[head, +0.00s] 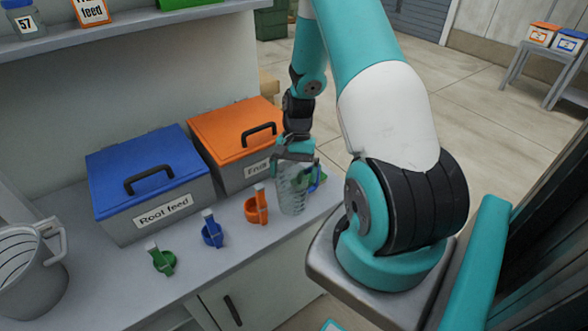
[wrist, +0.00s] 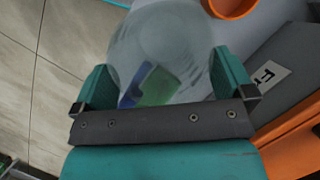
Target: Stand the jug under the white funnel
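A clear, ribbed jug (head: 292,194) is at the right end of the grey counter in the head view. My gripper (head: 293,152) is around its upper part from above. In the wrist view the jug (wrist: 165,45) fills the space between the two teal fingers of my gripper (wrist: 165,85), which lie against its sides. Blue and green shapes show through its clear wall. I cannot tell whether its base touches the counter. No white funnel is visible in either view.
A blue-lidded "Root feed" box (head: 150,185) and an orange-lidded box (head: 238,145) stand behind. Green (head: 163,262), blue (head: 212,234) and orange (head: 257,206) handled pieces line the counter (head: 120,300). A grey handled vessel (head: 32,285) stands at left. A shelf (head: 130,25) hangs above.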

